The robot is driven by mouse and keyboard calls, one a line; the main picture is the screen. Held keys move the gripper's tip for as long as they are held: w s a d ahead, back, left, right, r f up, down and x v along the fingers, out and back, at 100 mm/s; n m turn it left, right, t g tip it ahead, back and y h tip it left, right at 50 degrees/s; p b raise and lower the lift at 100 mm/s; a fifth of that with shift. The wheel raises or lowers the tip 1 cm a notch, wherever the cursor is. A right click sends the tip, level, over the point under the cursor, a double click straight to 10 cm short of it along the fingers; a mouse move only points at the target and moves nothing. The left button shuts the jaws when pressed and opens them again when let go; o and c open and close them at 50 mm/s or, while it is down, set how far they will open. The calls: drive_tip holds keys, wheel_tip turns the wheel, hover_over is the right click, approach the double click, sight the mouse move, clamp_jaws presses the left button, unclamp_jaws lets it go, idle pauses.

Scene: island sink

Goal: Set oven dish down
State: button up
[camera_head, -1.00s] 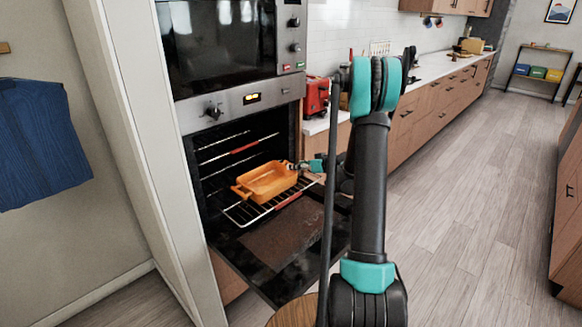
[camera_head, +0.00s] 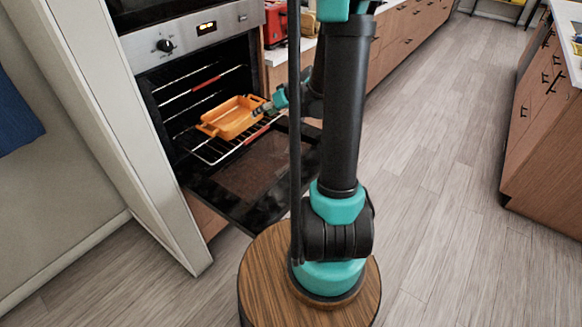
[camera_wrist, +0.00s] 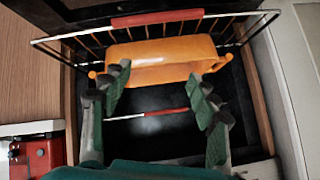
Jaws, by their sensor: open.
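The orange oven dish (camera_head: 232,117) sits on a wire rack (camera_head: 212,154) that is pulled partly out of the oven (camera_head: 177,75). The oven door (camera_head: 262,175) hangs open below it. I cannot tell whether a finger touches the dish.
A counter with drawers (camera_head: 400,45) runs back to the right of the oven, with a red appliance (camera_head: 275,22) on its near end. An island cabinet (camera_head: 545,120) stands at the right. The wooden floor (camera_head: 440,200) between is clear.

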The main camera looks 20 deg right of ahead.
drive_tip(key=s+d+f+m+g+h, duration=0.1)
drive_tip(key=s+f+m+h, duration=0.1)
drive_tip(key=s, duration=1.1)
drive_tip(key=s+f+m+g+h, duration=0.1)
drive_tip(key=s+h, duration=0.3)
drive_tip(key=s, duration=1)
drive_tip(key=shift+d+f+m+g+h, duration=0.3)
drive_tip(key=shift+d+f+m+g, duration=0.1)
drive_tip(key=shift+f+m, duration=0.1)
drive_tip(key=shift+w+a, duration=0.1)
drive_tip(key=shift+c, duration=0.6)
